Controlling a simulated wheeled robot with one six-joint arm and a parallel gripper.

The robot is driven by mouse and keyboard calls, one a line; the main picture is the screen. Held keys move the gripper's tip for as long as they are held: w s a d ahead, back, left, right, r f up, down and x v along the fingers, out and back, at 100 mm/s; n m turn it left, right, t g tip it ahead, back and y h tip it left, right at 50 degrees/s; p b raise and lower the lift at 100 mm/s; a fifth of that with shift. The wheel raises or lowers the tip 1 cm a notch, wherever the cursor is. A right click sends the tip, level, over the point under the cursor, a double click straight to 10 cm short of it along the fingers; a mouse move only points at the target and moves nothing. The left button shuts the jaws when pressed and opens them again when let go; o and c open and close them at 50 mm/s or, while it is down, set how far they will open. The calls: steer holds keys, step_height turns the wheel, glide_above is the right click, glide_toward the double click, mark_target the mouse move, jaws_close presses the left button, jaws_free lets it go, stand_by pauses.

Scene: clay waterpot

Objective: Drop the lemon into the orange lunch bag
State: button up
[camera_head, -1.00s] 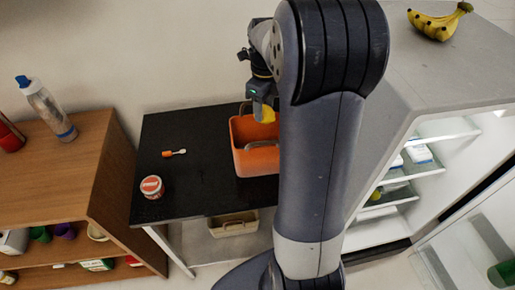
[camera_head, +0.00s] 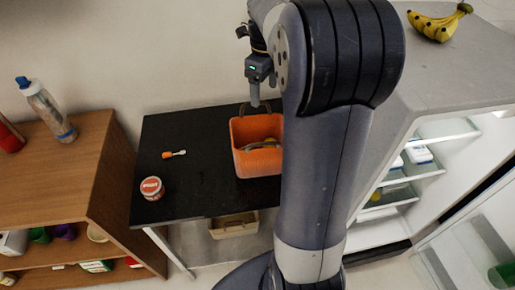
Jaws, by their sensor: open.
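The orange lunch bag (camera_head: 244,132) stands open on the black table, its right side hidden behind my arm. A small yellowish patch, probably the lemon (camera_head: 271,142), shows inside the bag, mostly hidden by the bag's handle and my arm. My gripper (camera_head: 256,101) is open above the bag's back rim, apart from the yellowish patch. No lemon shows at its fingers.
On the black table (camera_head: 195,195) are an orange-handled tool (camera_head: 174,154) and a lidded jar (camera_head: 152,188). A wooden shelf (camera_head: 65,165) with a bottle (camera_head: 45,108) stands left. Bananas (camera_head: 440,22) lie on the grey fridge top (camera_head: 465,65); its door is open.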

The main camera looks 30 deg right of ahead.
step_height(320, 180, up, 4)
steer(key=shift+r, duration=0.1)
step_height(320, 180, down, 11)
steer(key=shift+r+p, duration=2.1)
steer(key=shift+r, duration=0.35)
steer(key=shift+f, duration=0.1)
